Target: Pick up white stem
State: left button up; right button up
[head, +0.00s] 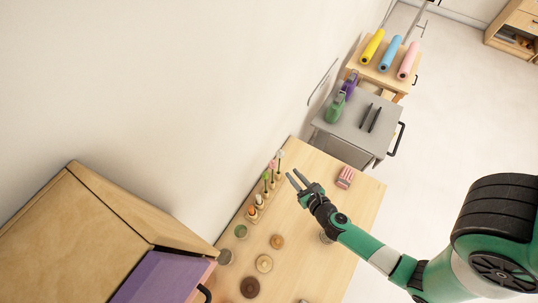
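A white-topped stem (280,155) stands upright at the far end of a row of small stems along the wall side of the wooden table. A pink-topped stem (272,165) and a green one (266,175) stand beside it. My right gripper (292,173) reaches in from the right, its two fingers parted and empty. Its fingertips point toward the far end of the row and appear just to the right of the white stem. I cannot tell its height above the table. My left gripper is not in view.
Orange-and-white items (252,211) stand at the row's near end. Several round wooden pieces (264,263) lie nearer on the table. A red-and-white striped box (345,177) sits to the right. A grey cart (350,125) stands beyond, and a wooden cabinet (90,225) at the lower left.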

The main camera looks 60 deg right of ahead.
aim_at(280, 157)
jog(key=x, duration=0.5)
jog(key=b+x, duration=0.1)
jog(key=x, duration=0.5)
jog(key=shift+d+f, duration=0.1)
jog(key=shift+d, duration=0.35)
grip_shut()
